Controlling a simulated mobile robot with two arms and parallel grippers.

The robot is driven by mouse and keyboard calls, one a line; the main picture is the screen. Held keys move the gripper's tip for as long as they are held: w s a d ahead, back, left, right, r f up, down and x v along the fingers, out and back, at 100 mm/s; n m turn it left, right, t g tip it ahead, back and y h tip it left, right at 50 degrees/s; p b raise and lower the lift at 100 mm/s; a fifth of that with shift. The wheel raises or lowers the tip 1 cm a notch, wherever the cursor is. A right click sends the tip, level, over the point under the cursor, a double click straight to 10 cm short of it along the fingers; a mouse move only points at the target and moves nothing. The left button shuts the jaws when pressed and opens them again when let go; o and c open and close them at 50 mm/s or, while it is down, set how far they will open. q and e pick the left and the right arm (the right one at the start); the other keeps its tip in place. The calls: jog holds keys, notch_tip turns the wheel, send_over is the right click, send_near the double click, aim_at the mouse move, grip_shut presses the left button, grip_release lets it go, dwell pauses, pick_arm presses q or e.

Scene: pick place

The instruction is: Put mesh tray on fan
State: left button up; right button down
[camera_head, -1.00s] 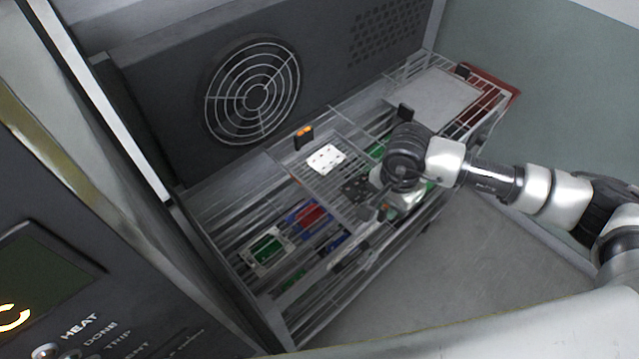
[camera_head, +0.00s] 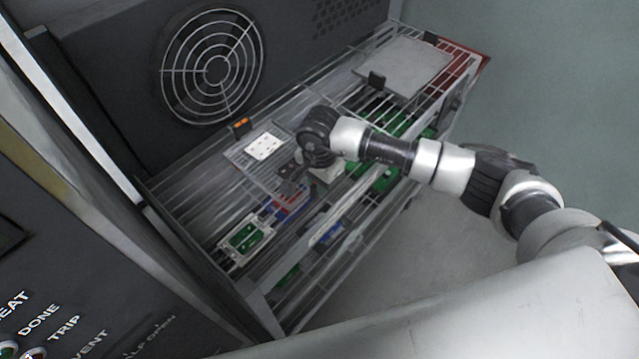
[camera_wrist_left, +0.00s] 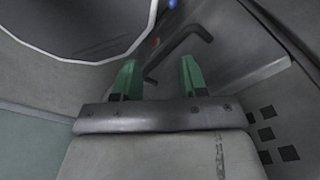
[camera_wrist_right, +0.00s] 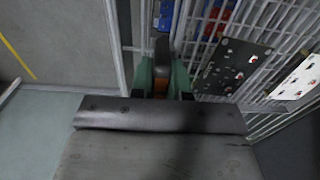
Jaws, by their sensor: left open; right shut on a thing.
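The fan (camera_head: 212,68) is a round wire grille in the upright dark panel at the back of the head view. The mesh tray (camera_head: 240,156) is a wire tray carrying a white plate (camera_head: 264,146) and a dark plate. An orange-and-black clip (camera_head: 240,124) is on its far edge. My right gripper (camera_head: 291,187) is at the tray's near edge, shut on its handle, which shows between the fingers in the right wrist view (camera_wrist_right: 161,80). The tray is over the rack below the fan; any gap is unclear. My left gripper (camera_wrist_left: 158,75) is open and empty, seen only in its wrist view.
A second tray (camera_head: 405,68) with a grey plate stands at the back right. Green boards (camera_head: 385,175), a green-and-white board (camera_head: 246,238) and a blue part (camera_head: 327,234) lie lower. The oven's control panel is at left.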

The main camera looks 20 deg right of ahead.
pick_arm(q)
jog(key=shift+s, duration=0.25)
pick_arm(e)
jog(key=shift+w, duration=0.1)
pick_arm(q)
jog(key=shift+f, duration=0.1)
pick_arm(e)
jog(key=shift+f, duration=0.1)
pick_arm(q)
jog(key=shift+a+f, duration=0.1)
jog(key=shift+f, duration=0.05)
pick_arm(e)
jog(key=c, duration=1.1)
grip_release()
pick_arm(q)
jog(key=shift+s, duration=0.1)
pick_arm(e)
jog(key=shift+r, duration=0.25)
notch_tip(320, 180, up, 10)
jog(key=b, duration=0.3)
jog(key=shift+r+b, duration=0.2)
jog(key=shift+b, duration=0.2)
pick_arm(q)
jog(key=shift+f, duration=1.85)
pick_arm(e)
jog(key=shift+r, duration=0.7)
